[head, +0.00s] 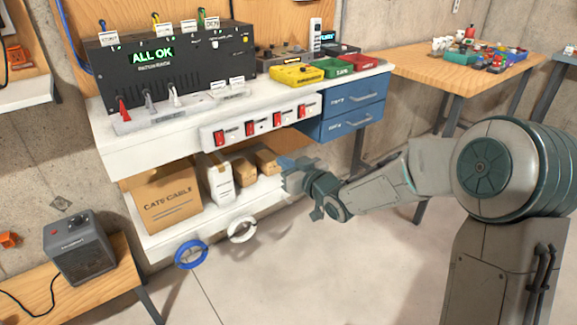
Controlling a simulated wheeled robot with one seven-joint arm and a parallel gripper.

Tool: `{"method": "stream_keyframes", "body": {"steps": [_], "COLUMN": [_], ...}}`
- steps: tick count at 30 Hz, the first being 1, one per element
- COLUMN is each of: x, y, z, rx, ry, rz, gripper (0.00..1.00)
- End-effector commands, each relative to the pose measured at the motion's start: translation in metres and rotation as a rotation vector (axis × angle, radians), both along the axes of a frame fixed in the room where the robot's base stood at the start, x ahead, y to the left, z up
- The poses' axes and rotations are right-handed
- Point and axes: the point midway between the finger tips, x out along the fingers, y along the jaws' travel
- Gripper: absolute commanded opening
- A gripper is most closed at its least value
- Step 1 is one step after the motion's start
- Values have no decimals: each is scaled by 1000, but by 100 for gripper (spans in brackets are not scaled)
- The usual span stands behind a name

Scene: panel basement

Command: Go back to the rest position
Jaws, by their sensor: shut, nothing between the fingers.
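My gripper (293,172) is at the end of my arm, which reaches in from the right. It hangs in the air in front of the white workbench (150,158), below the level of the bench top and left of the blue drawers. It looks empty, and its fingers point left and are shut. Its fingertips are small and partly blurred against the shelf behind. It appears apart from the bench.
A black panel box (237,68) reading "ALL OK" stands on the bench, beside yellow (297,77), green and red trays. Blue drawers (352,108) sit on the right. A cardboard box (165,201) is on the lower shelf. A grey heater (80,246) stands left. The front floor is clear.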

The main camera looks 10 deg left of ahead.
Motion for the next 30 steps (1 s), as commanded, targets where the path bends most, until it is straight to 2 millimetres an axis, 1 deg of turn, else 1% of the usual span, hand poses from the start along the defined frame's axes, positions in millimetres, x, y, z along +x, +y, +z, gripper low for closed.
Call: {"method": "stream_keyframes", "body": {"steps": [1,4,15,17,20,23,26,27,29,30], "x": [-3,-7,-9,-9,-8,-9,-15,-19,-29,-37], "y": [-4,-8,-9,-10,-21,-46,-86,-104,-132,-150], "z": [0,-1,-2,0,7,21,37,44,55,62], "rx": [-1,0,1,-7,-57,-158,-286,-334,-396,-434], "ry": [1,0,1,3,20,67,143,179,237,281], "rz": [-1,-1,1,-3,-36,-112,-223,-272,-345,-392], "gripper": [0,0,0,0,0,0,0,0,0,0]}}
